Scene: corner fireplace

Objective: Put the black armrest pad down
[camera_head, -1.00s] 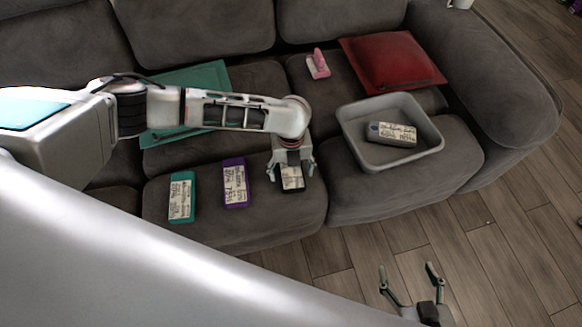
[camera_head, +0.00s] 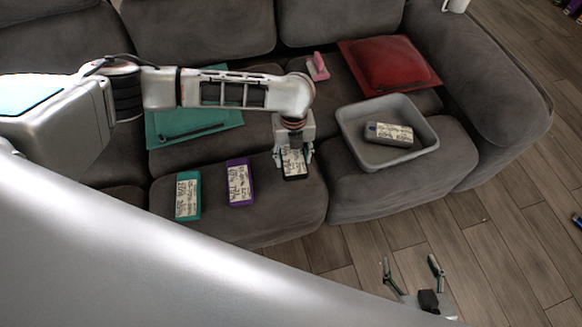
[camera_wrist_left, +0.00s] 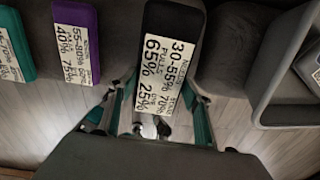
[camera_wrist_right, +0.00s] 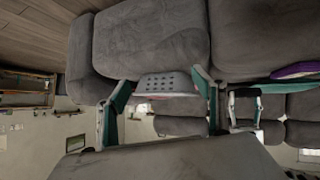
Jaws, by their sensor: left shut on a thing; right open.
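The black armrest pad (camera_head: 295,174), with a white printed label, is at the front of the sofa's middle seat. My left gripper (camera_head: 293,158) is shut on it from above, a finger on each side. In the left wrist view the pad (camera_wrist_left: 172,45) lies between the fingers, its label facing the camera. I cannot tell whether its underside touches the seat. My right gripper (camera_head: 410,262) is open and empty over the floor, in front of the sofa.
Purple (camera_head: 239,183) and teal (camera_head: 188,195) labelled pads lie left of the black one. A grey tray (camera_head: 360,157) holding a grey labelled pad (camera_head: 389,134) is to the right. A red cushion (camera_head: 390,65), pink item (camera_head: 318,67) and teal folder (camera_head: 190,125) lie behind.

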